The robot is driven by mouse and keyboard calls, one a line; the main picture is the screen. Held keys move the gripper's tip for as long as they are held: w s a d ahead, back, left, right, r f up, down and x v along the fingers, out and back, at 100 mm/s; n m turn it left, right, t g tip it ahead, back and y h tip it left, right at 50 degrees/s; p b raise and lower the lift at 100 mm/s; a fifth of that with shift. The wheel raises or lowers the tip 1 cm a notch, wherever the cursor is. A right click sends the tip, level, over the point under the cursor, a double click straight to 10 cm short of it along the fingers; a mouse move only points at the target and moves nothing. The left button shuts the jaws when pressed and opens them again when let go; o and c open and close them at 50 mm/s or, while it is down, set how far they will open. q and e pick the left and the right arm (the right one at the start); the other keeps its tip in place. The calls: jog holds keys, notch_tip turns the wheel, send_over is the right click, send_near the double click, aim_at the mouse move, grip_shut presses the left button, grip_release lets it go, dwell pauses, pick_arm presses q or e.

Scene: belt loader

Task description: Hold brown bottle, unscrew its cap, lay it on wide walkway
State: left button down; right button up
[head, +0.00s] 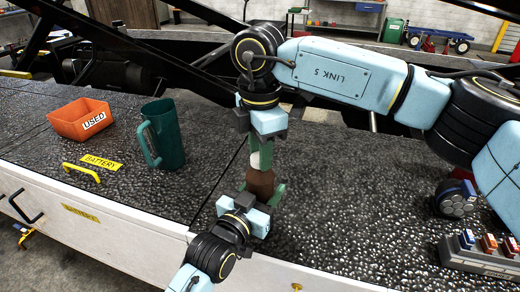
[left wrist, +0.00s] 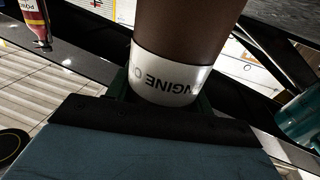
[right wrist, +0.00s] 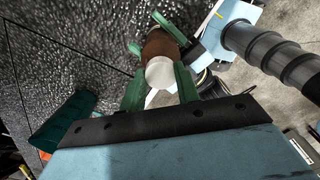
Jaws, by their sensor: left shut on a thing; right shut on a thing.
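The brown bottle (head: 261,183) stands roughly upright at the middle of the head view. Its white label (left wrist: 165,80) reads "ENGINE O", upside down in the left wrist view. My left gripper (head: 264,194) is shut around the bottle's body from the front. My right gripper (head: 261,153) points down from above, its green fingers shut on the white cap (right wrist: 161,72). The cap sits at the bottle's top. The wide walkway (head: 340,200) is the dark, rough surface beneath. Whether the bottle's base touches it is hidden.
A switch box (head: 480,254) and a round dark part (head: 455,198) are at the right.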

jog(key=n, duration=0.7)
jog(key=shift+s+n, duration=0.1)
jog(key=shift+n, duration=0.2)
jog(key=n, duration=1.2)
jog(key=shift+n, duration=0.3)
jog(key=n, duration=0.3)
jog(key=shift+n, duration=0.3)
jog(key=n, duration=0.3)
jog(key=shift+r+n, duration=0.1)
jog(key=shift+n, duration=0.3)
jog(key=n, duration=1)
jog(key=shift+n, duration=0.4)
jog(key=n, duration=1.1)
jog(key=shift+r+n, duration=0.1)
jog(key=shift+n, duration=0.2)
jog(key=shift+r, duration=0.1)
jog(key=shift+r, duration=0.95)
